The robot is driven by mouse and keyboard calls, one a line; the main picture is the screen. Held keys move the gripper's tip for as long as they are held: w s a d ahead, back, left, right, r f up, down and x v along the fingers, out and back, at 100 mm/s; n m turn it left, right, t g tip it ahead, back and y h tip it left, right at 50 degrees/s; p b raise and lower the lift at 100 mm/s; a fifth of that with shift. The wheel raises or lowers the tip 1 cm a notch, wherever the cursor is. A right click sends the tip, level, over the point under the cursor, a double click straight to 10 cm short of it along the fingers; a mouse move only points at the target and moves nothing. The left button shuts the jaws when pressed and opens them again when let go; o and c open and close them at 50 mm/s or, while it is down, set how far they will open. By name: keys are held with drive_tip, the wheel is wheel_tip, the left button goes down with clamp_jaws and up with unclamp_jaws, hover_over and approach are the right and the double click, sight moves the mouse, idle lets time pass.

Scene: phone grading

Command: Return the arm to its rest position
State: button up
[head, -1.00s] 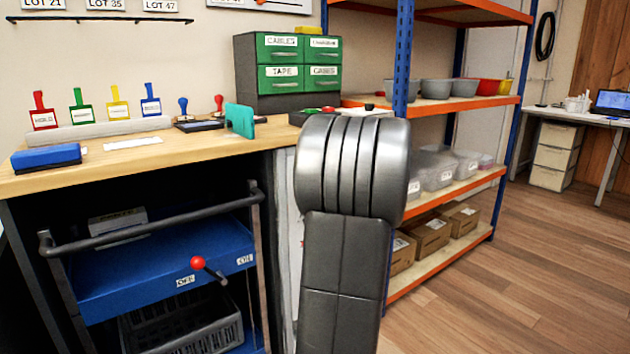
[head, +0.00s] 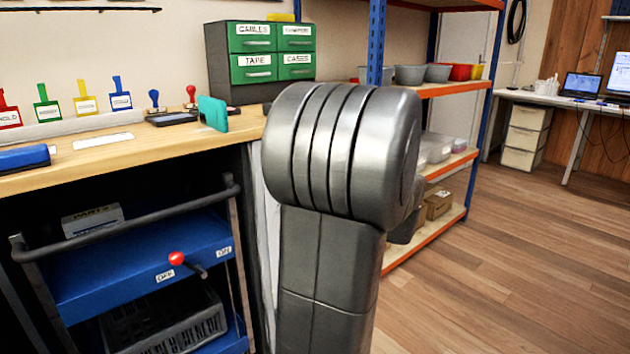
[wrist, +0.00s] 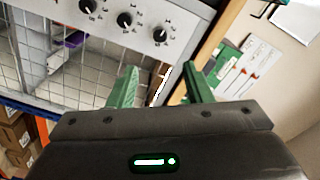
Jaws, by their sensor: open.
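My gripper (wrist: 160,88) shows in the wrist view with two green fingers held apart and nothing between them. It faces a grey panel with black knobs (wrist: 124,19) and a wire-mesh front below it. In the head view my arm's thick grey link stands upright in the middle and my gripper is not seen there. The arm hides part of the shelving and the right end of the workbench.
A wooden workbench (head: 110,155) holds stamps, a teal phone-like piece (head: 212,113) and green drawers (head: 270,52). A blue cart (head: 140,265) with a red-knobbed lever stands below. Orange-edged shelving (head: 455,88) is behind my arm. The wooden floor (head: 510,270) at right is clear.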

idle(0.4)
drive_tip(key=b+x, duration=0.2)
drive_tip(key=x, duration=1.1)
drive_tip(key=shift+w+a+b, duration=0.2)
drive_tip(key=shift+w+b, duration=0.05)
drive_tip(key=shift+b, duration=0.05)
